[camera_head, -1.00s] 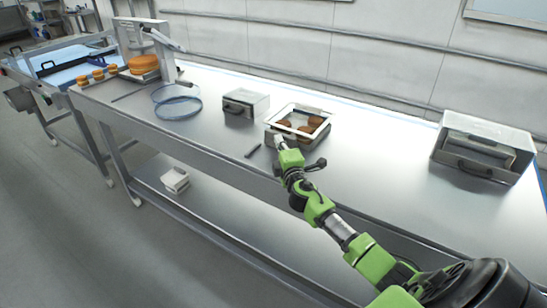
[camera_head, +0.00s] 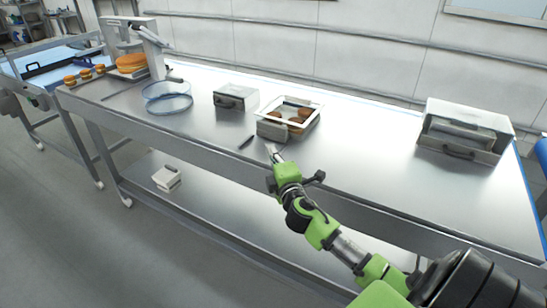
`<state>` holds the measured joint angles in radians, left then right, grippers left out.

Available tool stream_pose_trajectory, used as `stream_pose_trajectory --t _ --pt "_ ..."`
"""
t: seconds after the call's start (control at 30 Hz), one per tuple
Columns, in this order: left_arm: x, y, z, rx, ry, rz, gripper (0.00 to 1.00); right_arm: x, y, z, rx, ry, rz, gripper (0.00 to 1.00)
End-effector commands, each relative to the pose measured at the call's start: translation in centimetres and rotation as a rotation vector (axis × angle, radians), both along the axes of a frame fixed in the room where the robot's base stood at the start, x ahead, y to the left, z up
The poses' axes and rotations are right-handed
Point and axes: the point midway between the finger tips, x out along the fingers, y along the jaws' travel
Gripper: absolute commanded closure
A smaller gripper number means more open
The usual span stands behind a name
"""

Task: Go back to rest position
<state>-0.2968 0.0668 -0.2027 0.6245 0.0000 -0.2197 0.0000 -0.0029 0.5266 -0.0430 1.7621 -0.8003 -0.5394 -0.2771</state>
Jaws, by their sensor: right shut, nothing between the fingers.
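My right arm comes in from the lower right, green and black. Its gripper (camera_head: 273,152) is shut and empty. In the picture it lies over the front part of the steel table (camera_head: 350,160), just below the white-rimmed tray (camera_head: 314,122). The tray holds several brown round pieces (camera_head: 299,116) and has a grey block (camera_head: 272,129) at its front left. I cannot tell whether the gripper touches the table. My left gripper is not in view.
A small dark stick (camera_head: 246,142) lies left of the gripper. A grey box with a handle (camera_head: 235,98) stands behind it, and a larger one (camera_head: 465,131) at right. A clear blue-rimmed bowl (camera_head: 167,98) and a press-like stand (camera_head: 145,50) stand at left.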

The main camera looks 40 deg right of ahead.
Motion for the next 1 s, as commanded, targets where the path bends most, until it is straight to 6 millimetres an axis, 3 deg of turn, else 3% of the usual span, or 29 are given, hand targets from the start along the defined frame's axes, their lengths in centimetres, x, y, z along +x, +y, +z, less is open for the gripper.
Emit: stream_pose_trajectory --t 0.2,0.8,0.9,1.0 --pt "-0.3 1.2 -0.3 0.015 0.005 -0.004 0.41 -1.3 0.5 0.0 -0.001 0.0 0.0 1.0" --pt "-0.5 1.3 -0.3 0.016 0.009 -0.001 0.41 -1.4 0.6 -0.1 0.004 0.002 -0.001 1.0" --pt "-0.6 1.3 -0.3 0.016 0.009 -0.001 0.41 -2.4 1.3 -1.4 0.073 0.015 -0.019 1.0" --pt "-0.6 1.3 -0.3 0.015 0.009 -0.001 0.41 -5.1 2.8 -4.6 0.245 0.06 -0.072 1.0"
